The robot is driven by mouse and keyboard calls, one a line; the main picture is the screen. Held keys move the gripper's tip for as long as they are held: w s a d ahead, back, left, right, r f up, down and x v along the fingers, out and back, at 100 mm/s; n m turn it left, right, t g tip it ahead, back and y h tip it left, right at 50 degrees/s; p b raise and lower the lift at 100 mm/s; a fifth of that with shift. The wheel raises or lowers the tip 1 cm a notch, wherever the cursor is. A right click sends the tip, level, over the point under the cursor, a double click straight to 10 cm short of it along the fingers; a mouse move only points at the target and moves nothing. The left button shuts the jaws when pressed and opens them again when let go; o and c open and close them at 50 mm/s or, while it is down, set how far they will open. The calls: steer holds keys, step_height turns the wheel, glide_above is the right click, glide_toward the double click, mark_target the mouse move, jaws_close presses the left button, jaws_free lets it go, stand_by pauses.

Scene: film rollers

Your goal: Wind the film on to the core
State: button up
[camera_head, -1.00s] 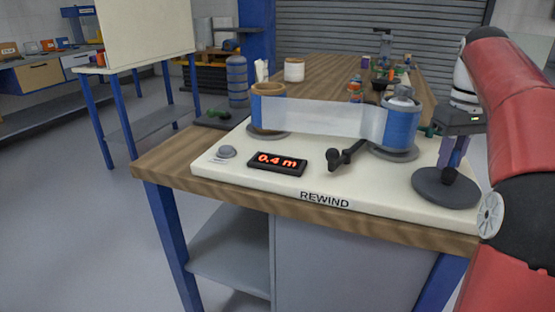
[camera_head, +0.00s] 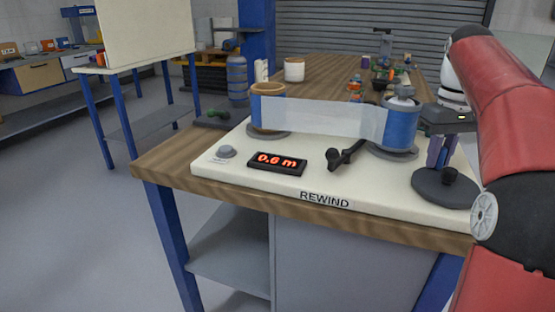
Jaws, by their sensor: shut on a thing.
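A white rewind unit (camera_head: 235,175) marked "REWIND" lies on the wooden bench. A brown core (camera_head: 268,91) with blue film around it stands at its left. A blue film roll (camera_head: 402,125) stands at its right. A pale translucent film strip (camera_head: 325,117) spans between them, looking taut. The display (camera_head: 277,163) reads 0.6 m. A dark round handwheel (camera_head: 430,191) with a black knob sits at the right end. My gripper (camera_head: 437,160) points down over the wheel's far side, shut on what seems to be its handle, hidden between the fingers.
A black lever (camera_head: 345,155) stands before the right roll, and a grey button (camera_head: 226,152) is at the front left of the unit. A white pot (camera_head: 294,70) and several small items are farther back on the bench. The unit's front strip is clear.

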mark_target(419, 177)
steer(key=shift+s+a+r, duration=0.1)
steer(key=shift+s+a, duration=0.05)
steer(key=shift+a, duration=0.35)
steer(key=shift+s+a+r, duration=0.1)
steer(key=shift+a, duration=0.35)
steer(key=shift+a, duration=0.1)
steer(key=shift+s+a+b, duration=0.35)
steer(key=shift+s+a, duration=0.25)
steer(key=shift+a, duration=0.25)
steer(key=shift+s+a+f+b, duration=0.2)
steer(key=shift+s+a+b, duration=0.2)
steer(key=shift+s, duration=0.2)
steer(key=shift+s+a+r, duration=0.1)
steer(key=shift+s+a, duration=0.1)
steer(key=shift+s, duration=0.1)
